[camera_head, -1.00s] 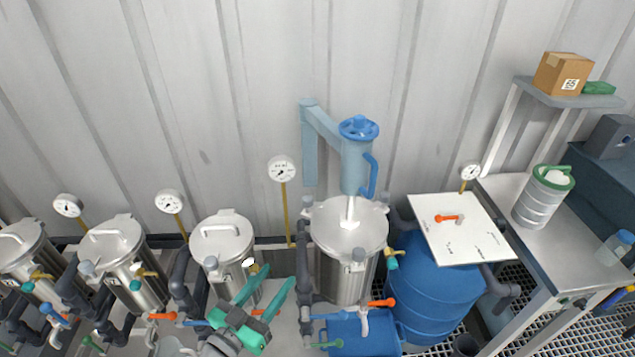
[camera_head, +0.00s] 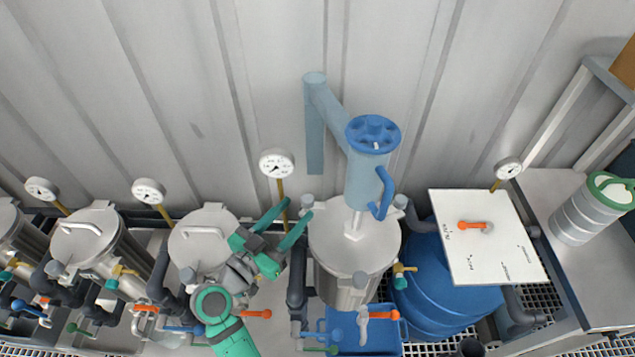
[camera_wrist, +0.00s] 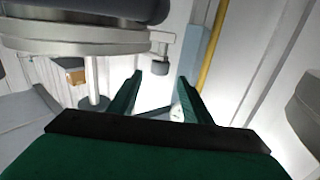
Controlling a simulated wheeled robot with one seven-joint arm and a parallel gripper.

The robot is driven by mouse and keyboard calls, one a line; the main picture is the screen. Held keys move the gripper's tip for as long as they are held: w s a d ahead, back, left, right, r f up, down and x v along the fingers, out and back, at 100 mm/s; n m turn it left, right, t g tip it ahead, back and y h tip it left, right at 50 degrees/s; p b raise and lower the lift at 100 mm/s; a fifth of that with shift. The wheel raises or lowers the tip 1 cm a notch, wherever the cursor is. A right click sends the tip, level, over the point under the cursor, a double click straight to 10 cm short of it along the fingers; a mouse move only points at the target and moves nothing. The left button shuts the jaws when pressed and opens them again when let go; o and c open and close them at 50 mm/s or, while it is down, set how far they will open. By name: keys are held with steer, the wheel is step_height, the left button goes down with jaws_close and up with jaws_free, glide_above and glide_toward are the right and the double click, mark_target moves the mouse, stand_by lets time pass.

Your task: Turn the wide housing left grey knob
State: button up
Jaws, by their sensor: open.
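The wide housing (camera_head: 333,262) is the larger steel vessel right of centre, with a flat round lid. Its left grey knob (camera_head: 307,201) sits at the lid's upper left edge. In the wrist view the knob (camera_wrist: 162,46) shows beside the lid rim (camera_wrist: 80,38), just above the gap between the fingertips. My gripper (camera_head: 298,209) is open and empty, with green fingers pointing up and right at the left side of the housing, close to the knob. I cannot tell whether a finger touches it.
A blue press handle (camera_head: 373,133) on a wall arm stands over the housing lid. A gauge (camera_head: 277,163) on a yellow stem rises behind my fingers. A narrower vessel (camera_head: 203,240) is just left. A white board (camera_head: 487,250) lies right, above a blue barrel (camera_head: 440,300).

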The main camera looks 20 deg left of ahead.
mark_target(314, 202)
steer(key=x, duration=0.9)
steer(key=shift+w+d, duration=0.2)
steer(key=shift+w, duration=0.15)
steer(key=c, duration=1.1)
steer(key=shift+o, duration=0.2)
steer(key=shift+n+y, duration=0.3)
steer(key=shift+y, duration=0.1)
steer(key=shift+a+n+t+y, duration=0.15)
steer(key=shift+a+n+y, duration=0.15)
steer(key=shift+n+y, duration=0.8)
steer(key=shift+a+n+t+y, duration=0.1)
steer(key=shift+a+n+y, duration=0.3)
steer(key=shift+y, duration=1.1)
steer(key=shift+a+n+t+y, duration=0.15)
steer(key=shift+n+y, duration=0.85)
steer(key=shift+y, duration=0.3)
steer(key=shift+a+n+y, duration=0.1)
steer(key=shift+n+y, duration=0.2)
steer(key=shift+y, duration=0.2)
